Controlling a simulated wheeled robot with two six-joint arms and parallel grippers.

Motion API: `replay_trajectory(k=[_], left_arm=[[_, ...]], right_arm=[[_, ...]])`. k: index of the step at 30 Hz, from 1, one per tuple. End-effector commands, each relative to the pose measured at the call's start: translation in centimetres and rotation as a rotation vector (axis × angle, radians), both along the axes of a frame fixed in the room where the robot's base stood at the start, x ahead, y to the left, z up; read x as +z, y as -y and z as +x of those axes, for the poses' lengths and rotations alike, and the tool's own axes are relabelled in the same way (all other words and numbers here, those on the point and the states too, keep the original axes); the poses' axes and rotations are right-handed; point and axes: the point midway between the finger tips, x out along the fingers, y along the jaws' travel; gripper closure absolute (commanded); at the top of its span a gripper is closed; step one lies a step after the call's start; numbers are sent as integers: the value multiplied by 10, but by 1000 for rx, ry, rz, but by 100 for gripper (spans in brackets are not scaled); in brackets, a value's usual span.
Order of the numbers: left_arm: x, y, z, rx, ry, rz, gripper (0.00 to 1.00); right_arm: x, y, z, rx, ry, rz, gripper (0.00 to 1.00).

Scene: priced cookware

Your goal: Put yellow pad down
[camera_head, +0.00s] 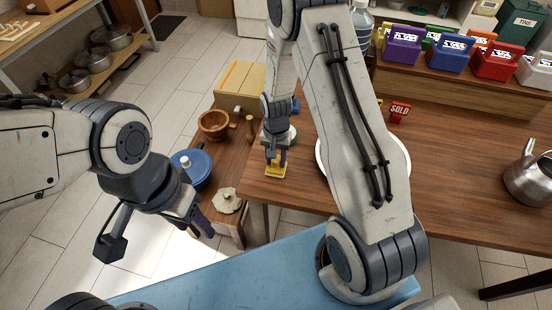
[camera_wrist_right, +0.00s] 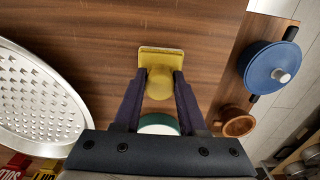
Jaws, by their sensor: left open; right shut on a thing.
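The yellow pad (camera_head: 276,171) is at the near left corner of the wooden table in the head view. In the right wrist view the yellow pad (camera_wrist_right: 161,53) has a flat square end at the table and a round part between my fingers. My right gripper (camera_head: 275,155) is shut on it, pointing down. The right gripper (camera_wrist_right: 158,84) shows a finger on each side of it. I cannot tell whether the pad touches the table. My left gripper (camera_head: 203,222) is open and empty, left of the table over the floor side.
A perforated metal plate (camera_wrist_right: 38,95) and a green-rimmed white round thing (camera_wrist_right: 158,125) are near my right gripper. A kettle (camera_head: 530,178) stands at right. The middle right tabletop is clear.

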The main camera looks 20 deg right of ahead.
Motion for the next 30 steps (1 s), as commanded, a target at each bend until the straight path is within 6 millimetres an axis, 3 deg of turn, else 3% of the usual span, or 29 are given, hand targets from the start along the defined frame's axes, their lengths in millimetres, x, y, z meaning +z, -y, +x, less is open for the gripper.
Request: replay_trajectory(k=[5, 6, 7, 8, 20, 23, 30], left_arm=[[-4, 0, 0, 0, 0, 0, 50], [-2, 0, 0, 0, 0, 0, 50], [-2, 0, 0, 0, 0, 0, 50], [-2, 0, 0, 0, 0, 0, 50], [0, 0, 0, 0, 0, 0, 50], [-2, 0, 0, 0, 0, 0, 50], [-7, 0, 0, 0, 0, 0, 50]], right_arm=[[-5, 0, 0, 0, -1, 1, 100], [-3, 0, 0, 0, 0, 0, 44], [-3, 0, 0, 0, -1, 1, 33], [-3, 0, 0, 0, -1, 1, 29], [4, 0, 0, 0, 1, 0, 29], [18, 0, 1, 0, 5, 0, 29], [70, 0, 1, 0, 6, 0, 29]])
